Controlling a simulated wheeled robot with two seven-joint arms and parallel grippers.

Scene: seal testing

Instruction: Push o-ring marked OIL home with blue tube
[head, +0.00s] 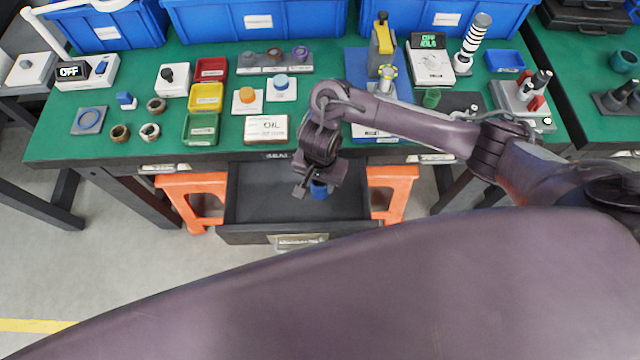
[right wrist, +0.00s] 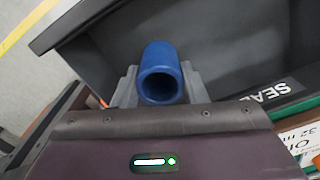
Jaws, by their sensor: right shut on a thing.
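My right gripper (head: 312,189) is over the open drawer (head: 251,194) below the table's front edge. In the right wrist view it is shut on the blue tube (right wrist: 162,75), whose open round end faces the camera. In the head view the blue tube (head: 319,189) is partly covered by the gripper. I cannot make out an o-ring at this card. My left gripper is not in view.
Orange stools (head: 193,183) stand on both sides of the drawer. Red, yellow (head: 206,97) and green trays, small ring parts (head: 150,132) and a blue ring on a grey plate (head: 89,120) are on the green table top.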

